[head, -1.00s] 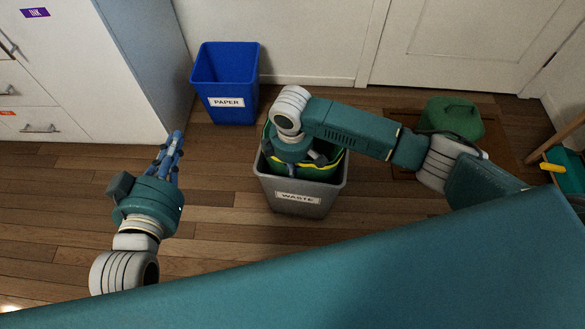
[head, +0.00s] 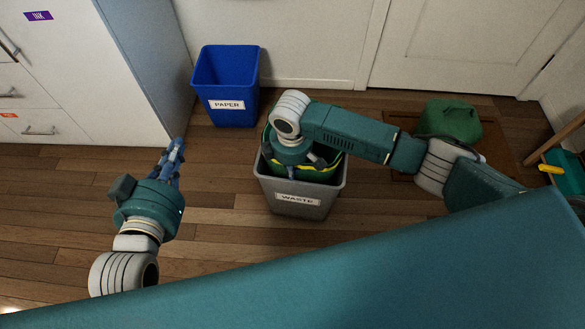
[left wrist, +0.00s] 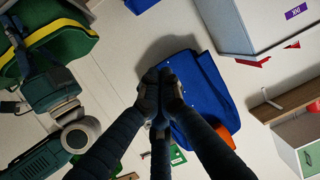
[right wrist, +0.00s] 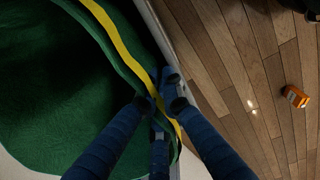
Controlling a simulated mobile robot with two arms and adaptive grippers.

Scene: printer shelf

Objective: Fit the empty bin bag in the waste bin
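The grey waste bin (head: 300,205) stands on the wood floor with its WASTE label facing me. The green bin bag (head: 327,171) with a yellow band sits in its mouth, partly hidden by my right arm. My right gripper (head: 291,176) points down at the bin's near rim. In the right wrist view, its fingers (right wrist: 162,97) are together on the banded edge of the bag (right wrist: 60,100), beside the rim; whether they also pinch the rim is unclear. My left gripper (head: 175,145) is left of the bin, apart from it. Its fingers (left wrist: 162,85) are together and empty.
A blue PAPER bin (head: 226,85) stands behind, near the white cabinet (head: 60,80). A small orange object (right wrist: 295,96) lies on the floor. Floor left of the waste bin is clear.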

